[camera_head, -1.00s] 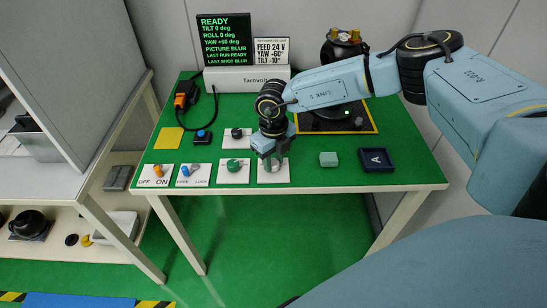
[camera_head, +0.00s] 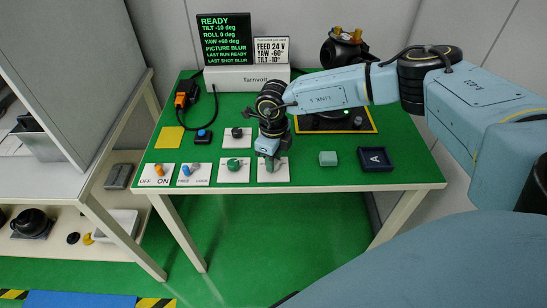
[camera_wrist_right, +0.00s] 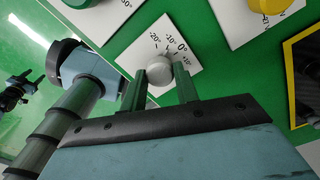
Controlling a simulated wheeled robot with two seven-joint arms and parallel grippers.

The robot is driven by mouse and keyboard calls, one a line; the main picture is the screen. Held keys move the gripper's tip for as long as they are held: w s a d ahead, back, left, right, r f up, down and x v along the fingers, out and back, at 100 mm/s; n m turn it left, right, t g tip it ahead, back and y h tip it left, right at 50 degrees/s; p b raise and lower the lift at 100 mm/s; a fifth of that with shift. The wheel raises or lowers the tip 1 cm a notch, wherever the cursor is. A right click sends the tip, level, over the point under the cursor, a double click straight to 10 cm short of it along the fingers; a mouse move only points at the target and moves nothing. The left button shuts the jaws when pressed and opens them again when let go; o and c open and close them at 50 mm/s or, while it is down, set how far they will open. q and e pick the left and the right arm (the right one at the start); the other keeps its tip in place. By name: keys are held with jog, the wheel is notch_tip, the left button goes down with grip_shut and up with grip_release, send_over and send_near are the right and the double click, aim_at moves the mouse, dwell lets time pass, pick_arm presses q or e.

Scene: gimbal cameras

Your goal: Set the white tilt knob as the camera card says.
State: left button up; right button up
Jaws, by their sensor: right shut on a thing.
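The white tilt knob (camera_wrist_right: 160,71) sits on a white plate (camera_wrist_right: 205,27) marked in degrees. My right gripper (camera_wrist_right: 160,88) is shut on this knob, with one dark green finger on each side. In the head view the gripper (camera_head: 270,159) points down at the front plate (camera_head: 283,175) and hides much of the knob. The camera card (camera_head: 271,50) reads FEED 24 V, YAW -60°, TILT -10°. The black screen (camera_head: 225,40) reads READY, TILT -10 deg, ROLL 0 deg, YAW +60 deg, PICTURE BLUR.
Orange (camera_head: 159,170) and blue (camera_head: 185,170) switches are further left. A green block (camera_head: 328,158) and dark tray (camera_head: 377,168) lie right. The camera device (camera_head: 345,48) stands behind.

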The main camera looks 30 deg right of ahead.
pick_arm(q)
jog(key=shift+a, duration=0.1)
pick_arm(e)
jog(key=o, duration=1)
jog(key=shift+c, duration=0.2)
pick_arm(q)
jog(key=shift+d+r+p, duration=0.7)
pick_arm(e)
notch_tip(320, 180, up, 13)
jog(key=shift+r, duration=0.2)
